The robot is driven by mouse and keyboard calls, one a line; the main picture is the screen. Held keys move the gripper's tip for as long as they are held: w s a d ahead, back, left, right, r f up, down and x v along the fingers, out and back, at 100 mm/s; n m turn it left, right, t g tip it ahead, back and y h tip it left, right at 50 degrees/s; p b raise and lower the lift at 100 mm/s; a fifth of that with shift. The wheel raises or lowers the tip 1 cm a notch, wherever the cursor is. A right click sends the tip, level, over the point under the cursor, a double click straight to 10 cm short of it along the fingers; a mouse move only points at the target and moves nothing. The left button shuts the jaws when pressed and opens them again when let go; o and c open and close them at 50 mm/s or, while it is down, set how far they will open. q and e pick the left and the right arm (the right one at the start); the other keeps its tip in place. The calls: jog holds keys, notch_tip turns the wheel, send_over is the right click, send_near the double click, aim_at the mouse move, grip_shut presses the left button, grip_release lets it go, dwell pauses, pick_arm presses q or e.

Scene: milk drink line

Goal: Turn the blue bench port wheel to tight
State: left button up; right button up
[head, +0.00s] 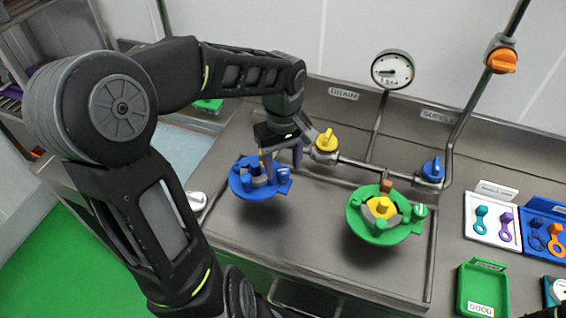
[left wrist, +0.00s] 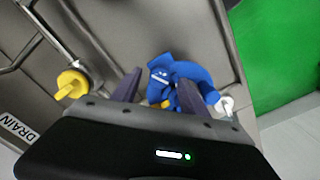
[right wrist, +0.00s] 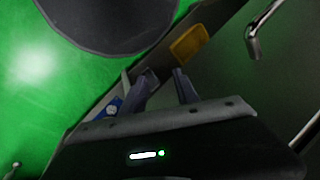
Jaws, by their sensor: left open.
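The blue bench port wheel (head: 259,190) sits at the left of the steel bench. It has raised blue lugs and a tab with a white mark on its right side. My left gripper (head: 281,162) points down over the wheel with its fingers apart. In the left wrist view the blue wheel (left wrist: 190,80) lies beyond and partly between the open fingers (left wrist: 157,86), and the gripper body hides part of it. I cannot tell whether a finger touches it. My right gripper (right wrist: 161,80) is open and empty, away from the wheel.
A green port wheel with a yellow centre (head: 356,220) stands to the right. A yellow drain valve (head: 326,141) and a blue supply valve (head: 432,168) sit on the pipe behind. A gauge (head: 392,69), an orange valve (head: 501,61), a white tray (head: 480,236) and a green tray (head: 468,300) are also in view.

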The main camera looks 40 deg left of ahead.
pick_arm(q)
jog(key=shift+f, duration=0.35)
grip_shut()
dwell(0.3)
